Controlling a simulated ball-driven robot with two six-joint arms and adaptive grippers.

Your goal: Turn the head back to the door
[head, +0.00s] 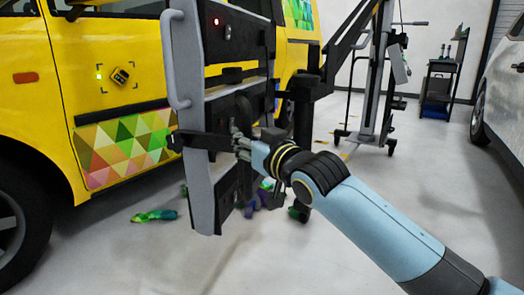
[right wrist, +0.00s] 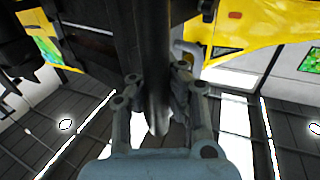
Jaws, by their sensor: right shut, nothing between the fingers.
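The head is probably the upright grey and black panel (head: 200,175) with grey handles, in the middle of the head view. It stands in front of the yellow van door (head: 100,50), whose lower part bears a coloured triangle-pattern wrap (head: 125,143). My right gripper (head: 238,142) is at the panel's right side, close to a black horizontal bar. It is shut with nothing held. In the right wrist view its fingers (right wrist: 158,108) are close to a dark upright part; contact cannot be told. My left gripper is not in view.
Coloured scraps (head: 155,215) lie on the floor below the panel. A wheeled grey stand (head: 375,85) and a black cart (head: 438,88) stand behind. A silver car (head: 500,90) is at the right edge.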

